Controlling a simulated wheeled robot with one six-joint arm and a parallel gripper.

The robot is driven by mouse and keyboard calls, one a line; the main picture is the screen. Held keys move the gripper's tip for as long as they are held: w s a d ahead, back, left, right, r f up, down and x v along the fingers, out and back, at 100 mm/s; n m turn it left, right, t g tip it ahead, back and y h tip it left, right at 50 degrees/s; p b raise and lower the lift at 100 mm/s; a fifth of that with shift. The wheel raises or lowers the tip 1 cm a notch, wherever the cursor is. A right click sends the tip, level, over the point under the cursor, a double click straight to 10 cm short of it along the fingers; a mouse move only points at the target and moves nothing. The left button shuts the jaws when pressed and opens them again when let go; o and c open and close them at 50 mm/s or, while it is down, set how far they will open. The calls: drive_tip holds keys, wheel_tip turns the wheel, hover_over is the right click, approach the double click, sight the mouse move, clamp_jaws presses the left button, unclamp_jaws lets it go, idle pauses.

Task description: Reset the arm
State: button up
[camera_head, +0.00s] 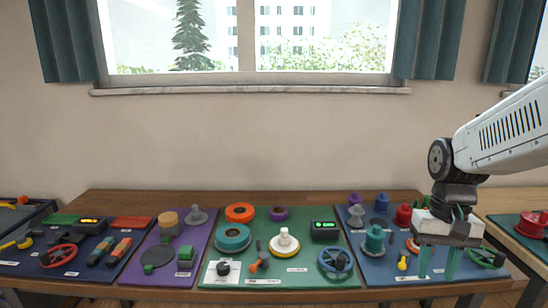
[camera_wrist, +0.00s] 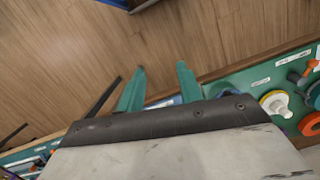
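My gripper (camera_head: 438,262) hangs from the arm at the right in the head view, in front of the blue mat (camera_head: 386,274). Its two green fingers point down and stand apart with nothing between them. In the wrist view my gripper (camera_wrist: 160,85) also shows its fingers spread and empty, with wood floor and a table edge beyond them. The arm reaches in from the right edge of the head view.
The wooden table (camera_head: 120,199) carries a purple mat (camera_head: 150,240), a green mat (camera_head: 300,283) and the blue mat, with spools, handwheels and tools. A teal spool (camera_head: 374,240) stands just left of my gripper. A green handwheel (camera_head: 487,257) lies to its right.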

drive_tip(key=s+a+r+n+t, duration=0.1)
drive_tip(key=s+a+r, duration=0.1)
drive_tip(key=s, duration=0.5)
drive_tip(key=s+a+r+n+t, duration=0.1)
drive_tip(key=s+r, duration=0.3)
drive_tip(key=s, duration=0.4)
drive_tip(key=shift+a+t, duration=0.6)
drive_tip(key=shift+a, duration=0.2)
